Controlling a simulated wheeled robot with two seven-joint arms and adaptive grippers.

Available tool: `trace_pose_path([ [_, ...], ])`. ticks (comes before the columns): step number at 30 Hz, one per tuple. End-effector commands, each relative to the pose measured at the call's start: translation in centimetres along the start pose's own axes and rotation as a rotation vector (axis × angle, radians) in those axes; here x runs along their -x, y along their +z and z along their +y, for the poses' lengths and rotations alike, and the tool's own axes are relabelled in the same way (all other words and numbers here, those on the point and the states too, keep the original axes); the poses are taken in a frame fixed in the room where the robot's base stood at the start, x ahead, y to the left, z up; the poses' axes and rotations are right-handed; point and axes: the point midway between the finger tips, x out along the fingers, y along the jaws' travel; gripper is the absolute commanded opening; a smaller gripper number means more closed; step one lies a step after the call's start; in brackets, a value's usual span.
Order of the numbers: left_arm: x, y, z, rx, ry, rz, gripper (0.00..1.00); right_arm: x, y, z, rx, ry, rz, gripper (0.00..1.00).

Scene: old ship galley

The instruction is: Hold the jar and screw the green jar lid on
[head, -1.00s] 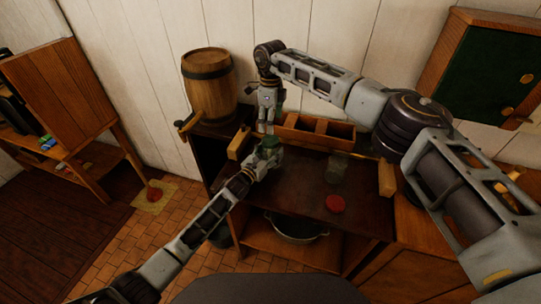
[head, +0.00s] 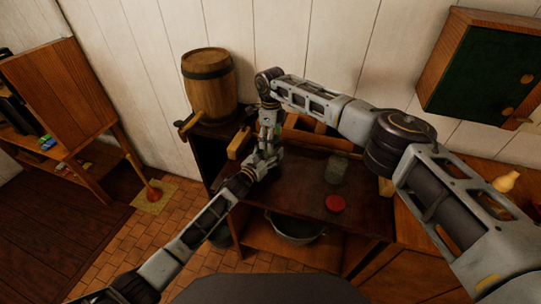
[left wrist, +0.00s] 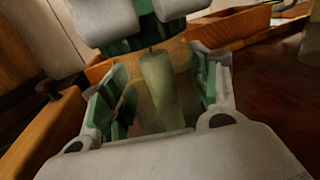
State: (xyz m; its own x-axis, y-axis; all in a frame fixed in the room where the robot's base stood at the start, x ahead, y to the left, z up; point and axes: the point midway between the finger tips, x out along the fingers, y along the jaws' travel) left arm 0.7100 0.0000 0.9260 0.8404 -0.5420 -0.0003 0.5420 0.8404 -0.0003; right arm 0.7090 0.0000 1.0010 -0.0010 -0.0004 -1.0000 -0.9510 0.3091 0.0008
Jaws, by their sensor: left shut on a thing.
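The jar (left wrist: 160,90) is pale greenish glass and stands between the green-padded fingers of my left gripper (left wrist: 158,95), which is shut on it. In the head view my left gripper (head: 262,163) is at the left part of the dark tabletop, and the jar is mostly hidden. My right gripper (head: 267,148) reaches down from above, directly over the left one. In the left wrist view the right gripper (left wrist: 140,28) is at the jar's top. Green shows between its fingers, but I cannot tell the green lid from finger pads, nor whether the fingers grip.
A second glass jar (head: 336,169) and a red lid (head: 335,204) are on the tabletop (head: 300,190) to the right. A wooden compartment box (head: 318,135) lies at the back. A barrel (head: 209,85) stands at the back left. A pot (head: 295,228) sits on the shelf below.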

Motion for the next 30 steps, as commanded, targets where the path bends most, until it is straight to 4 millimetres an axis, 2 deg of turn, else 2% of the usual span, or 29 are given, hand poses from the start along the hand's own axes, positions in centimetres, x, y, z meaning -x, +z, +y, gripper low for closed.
trace_pose_path([
  [11,0.0,-0.03,-0.03,0.001,0.0,0.0,0.0,-0.26,0.0,0.03,0.0,0.0,0.0,0.76],
  [22,0.0,-0.02,-0.02,0.001,0.0,0.0,0.0,-0.24,0.01,0.03,0.0,0.0,0.0,0.3],
  [29,0.0,-0.02,-0.03,0.001,0.0,0.0,0.0,-0.23,0.01,0.03,-0.007,0.0,0.0,0.3],
  [30,0.0,-0.02,-0.03,0.001,0.0,0.0,0.0,-0.23,0.01,0.03,-0.007,0.0,0.0,0.61],
])
